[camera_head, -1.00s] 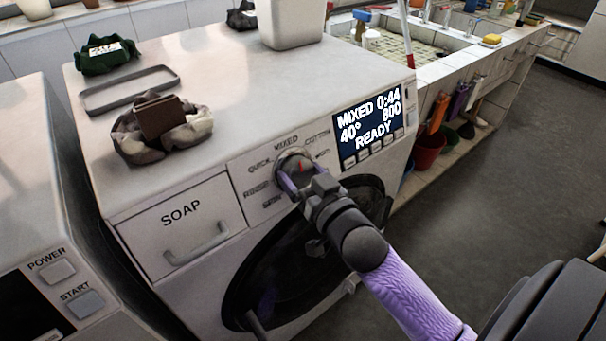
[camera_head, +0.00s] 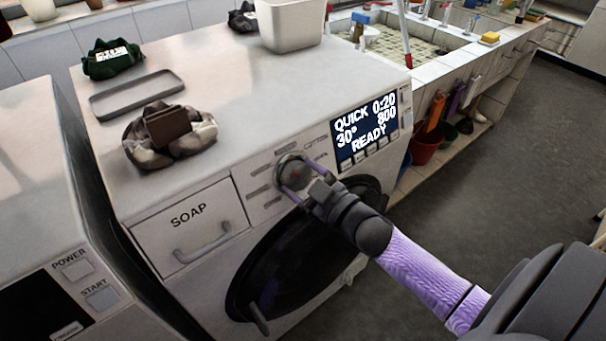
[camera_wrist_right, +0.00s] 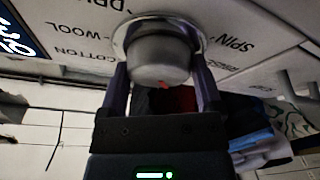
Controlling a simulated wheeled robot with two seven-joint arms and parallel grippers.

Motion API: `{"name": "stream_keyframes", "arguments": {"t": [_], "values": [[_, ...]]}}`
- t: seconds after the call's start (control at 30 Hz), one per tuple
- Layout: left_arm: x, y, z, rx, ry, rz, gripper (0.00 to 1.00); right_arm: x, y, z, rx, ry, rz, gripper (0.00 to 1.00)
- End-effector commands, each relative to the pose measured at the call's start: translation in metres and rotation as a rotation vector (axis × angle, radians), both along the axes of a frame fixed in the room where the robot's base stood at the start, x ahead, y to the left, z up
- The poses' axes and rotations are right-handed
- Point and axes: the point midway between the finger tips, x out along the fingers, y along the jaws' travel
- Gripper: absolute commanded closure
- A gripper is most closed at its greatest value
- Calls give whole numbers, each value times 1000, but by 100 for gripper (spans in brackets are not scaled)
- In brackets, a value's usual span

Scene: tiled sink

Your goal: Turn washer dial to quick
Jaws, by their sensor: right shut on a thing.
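The washer (camera_head: 262,88) stands in the middle of the head view with its round dial (camera_head: 295,172) on the front panel, between the soap drawer (camera_head: 188,223) and the display (camera_head: 364,131). The display reads QUICK 0:20, 30°, 800, READY. My right gripper (camera_head: 296,190) is shut on the dial, one finger on each side. In the right wrist view the grey dial (camera_wrist_right: 160,62) sits between the two fingers, with a red mark at its lower edge. Labels such as COTTON, WOOL and SPIN show around it. My left gripper is not in view.
On the washer top are a dark cloth bundle with a brown block (camera_head: 170,130), a grey tray (camera_head: 138,95), a green bundle (camera_head: 112,60) and a white bin (camera_head: 290,24). Another machine (camera_head: 40,200) stands at left. A tiled sink (camera_head: 425,45) is behind right.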

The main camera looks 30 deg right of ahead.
Motion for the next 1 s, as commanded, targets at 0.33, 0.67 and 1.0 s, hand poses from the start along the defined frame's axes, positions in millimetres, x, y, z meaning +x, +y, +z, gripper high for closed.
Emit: {"name": "stream_keyframes", "arguments": {"t": [0.33,0.67,1.0], "values": [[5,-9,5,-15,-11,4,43,0,-1,0,-89,-6,30,76],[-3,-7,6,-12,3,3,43,0,0,0,-96,-7,32,76],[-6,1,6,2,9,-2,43,0,0,0,-95,-7,32,0]]}}
